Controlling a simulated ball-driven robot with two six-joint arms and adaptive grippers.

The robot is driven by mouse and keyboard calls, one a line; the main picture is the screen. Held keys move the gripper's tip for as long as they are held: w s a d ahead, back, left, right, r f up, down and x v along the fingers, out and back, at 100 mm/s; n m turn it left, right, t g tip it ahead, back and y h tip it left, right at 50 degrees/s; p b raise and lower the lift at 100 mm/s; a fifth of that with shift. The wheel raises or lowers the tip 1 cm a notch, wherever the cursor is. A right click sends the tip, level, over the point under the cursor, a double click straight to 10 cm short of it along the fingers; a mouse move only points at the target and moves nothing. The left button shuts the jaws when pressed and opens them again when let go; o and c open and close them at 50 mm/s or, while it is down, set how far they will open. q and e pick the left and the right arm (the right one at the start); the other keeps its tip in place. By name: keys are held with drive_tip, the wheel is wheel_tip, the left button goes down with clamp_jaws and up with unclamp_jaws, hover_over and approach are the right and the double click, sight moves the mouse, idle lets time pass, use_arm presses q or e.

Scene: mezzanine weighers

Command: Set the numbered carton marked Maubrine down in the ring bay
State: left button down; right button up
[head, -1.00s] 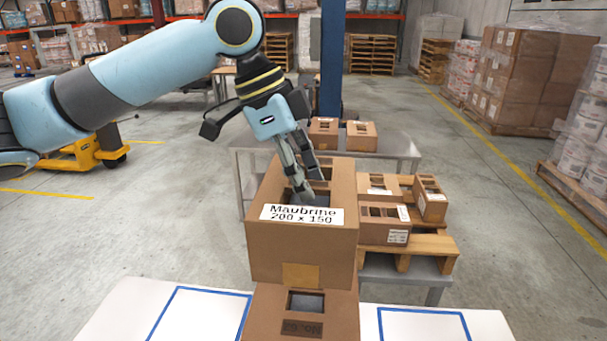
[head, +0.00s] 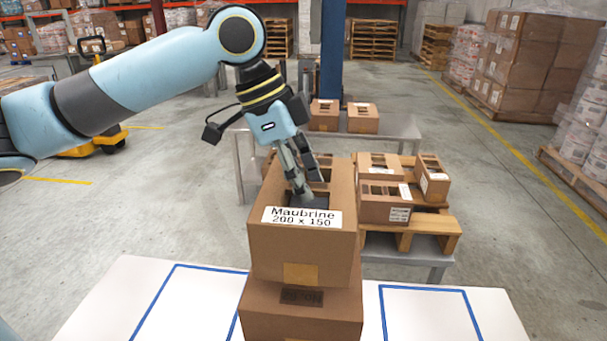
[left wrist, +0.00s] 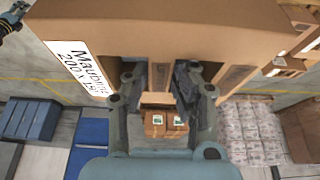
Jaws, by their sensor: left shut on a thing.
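The Maubrine carton (head: 300,258) is brown, with a white label reading Maubrine 200 x 150 and openings in its top. It also shows large and close in the left wrist view (left wrist: 180,28). My left gripper (head: 302,192) points down into its top opening and is shut on it; the opening hides the fingertips. The carton appears level, overlapping a lower carton (head: 300,318); whether they touch cannot be told. A white table (head: 100,305) has a blue outline on the left (head: 177,267) and another on the right (head: 425,288). No ring mark is readable.
The lower carton stands between the two blue outlines, which look empty where visible. Behind are small cartons on a pallet (head: 425,238) and two more on a grey table (head: 395,133). A blue post (head: 332,60) rises behind my gripper.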

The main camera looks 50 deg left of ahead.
use_arm(q)
drive_tip(key=shift+f+b, duration=0.8)
drive_tip(key=shift+f, duration=0.85)
drive_tip(key=shift+f, duration=0.25)
drive_tip(key=c, duration=1)
unclamp_jaws()
drive_tip(key=shift+c, duration=0.2)
drive_tip(key=v, duration=0.5)
drive_tip(key=shift+s+a+r, duration=0.15)
drive_tip(key=shift+a+r, duration=0.15)
drive_tip(key=shift+a, duration=0.05)
drive_tip(key=shift+s+a+r, duration=0.1)
drive_tip(key=shift+r, duration=0.75)
